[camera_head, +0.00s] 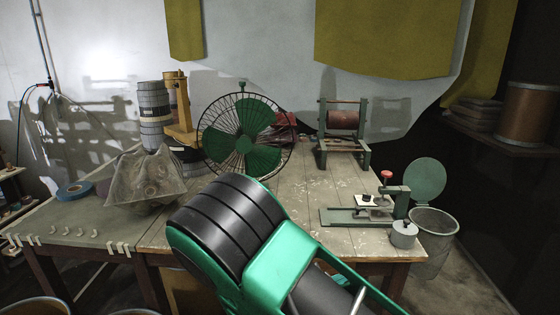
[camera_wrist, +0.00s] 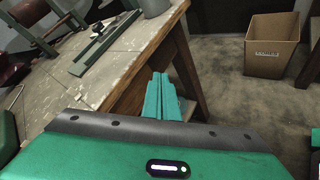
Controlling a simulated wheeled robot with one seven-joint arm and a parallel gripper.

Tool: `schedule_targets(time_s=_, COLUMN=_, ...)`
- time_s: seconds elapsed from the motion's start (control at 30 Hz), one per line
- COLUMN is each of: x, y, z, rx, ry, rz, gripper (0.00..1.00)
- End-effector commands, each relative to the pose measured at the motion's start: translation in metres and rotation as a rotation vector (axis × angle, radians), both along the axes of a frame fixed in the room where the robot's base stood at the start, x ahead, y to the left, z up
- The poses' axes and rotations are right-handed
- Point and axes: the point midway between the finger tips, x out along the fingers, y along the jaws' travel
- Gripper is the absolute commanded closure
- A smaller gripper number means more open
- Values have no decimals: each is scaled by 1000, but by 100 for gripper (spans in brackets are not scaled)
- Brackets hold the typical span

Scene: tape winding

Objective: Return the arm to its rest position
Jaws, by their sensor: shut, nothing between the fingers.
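My gripper (camera_wrist: 161,97) shows in the wrist view as two teal fingers side by side, shut with nothing between them. It is just off the edge of the wooden table (camera_wrist: 120,62), beside a table leg and above the floor. In the head view my black and green arm link fills the lower middle, in front of the table (camera_head: 300,180). The fingers do not show in the head view.
The table bears a green fan (camera_head: 243,140), a red-roller winder (camera_head: 343,122), a small press (camera_head: 370,208), a grey pot (camera_head: 404,233) and blue tape (camera_head: 75,189). A mesh bin (camera_head: 432,245) stands at right. A cardboard box (camera_wrist: 270,45) sits on open floor.

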Motion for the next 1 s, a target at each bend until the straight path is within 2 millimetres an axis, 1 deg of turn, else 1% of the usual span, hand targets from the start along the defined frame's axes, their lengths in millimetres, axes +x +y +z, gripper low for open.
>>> schedule_targets(time_s=0.03, x=-2, y=-21, z=8, rx=58, ry=-7, rz=-80, gripper=100)
schedule_targets(time_s=0.2, x=-22, y=-78, z=26, rx=241, ry=-29, rz=-335, gripper=100)
schedule_targets(time_s=0.3, x=-37, y=-108, z=37, rx=342, ry=-49, rz=-482, gripper=100)
schedule_targets(time_s=0.5, x=-73, y=-157, z=60, rx=536, ry=-97, rz=-764, gripper=100)
schedule_targets(time_s=0.7, x=-116, y=-194, z=85, rx=714, ry=-159, rz=-1029, gripper=100)
schedule_targets(time_s=0.8, x=-138, y=-208, z=99, rx=798, ry=-194, rz=-1154, gripper=100)
schedule_targets(time_s=1.0, x=-185, y=-228, z=126, rx=957, ry=-271, rz=-1387, gripper=100)
